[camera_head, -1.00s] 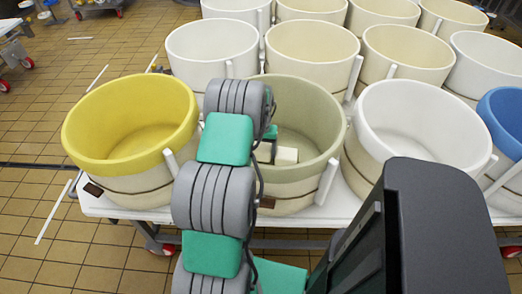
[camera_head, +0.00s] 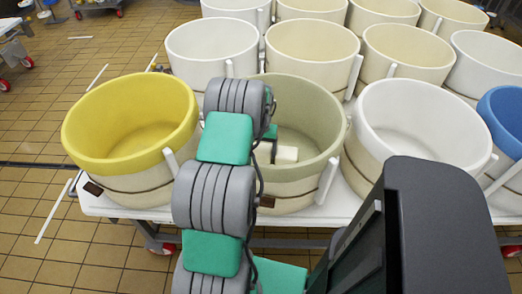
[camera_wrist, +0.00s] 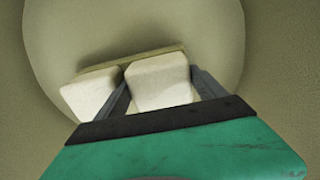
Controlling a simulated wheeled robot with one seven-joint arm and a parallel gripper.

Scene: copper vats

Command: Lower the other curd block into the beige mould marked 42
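The beige mould (camera_head: 315,178) is a round, greenish-beige vat in the front row, with a small brown tag (camera_head: 267,202) whose mark I cannot read. My gripper (camera_wrist: 160,78) reaches down inside it. Its two dark fingers press on either side of a pale curd block (camera_wrist: 160,82). A second pale curd block (camera_wrist: 92,94) is close to the left of it in the wrist view, over the mould's floor. One pale block (camera_head: 287,154) shows inside the mould in the head view. My arm hides much of the mould's left part, and I cannot tell the held block's height.
A yellow vat (camera_head: 95,138) stands to the left and a white vat (camera_head: 375,152) to the right, both close. A blue vat (camera_head: 503,108) is at the far right. More pale vats stand behind. A thin tan strip (camera_wrist: 178,48) lies behind the blocks.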

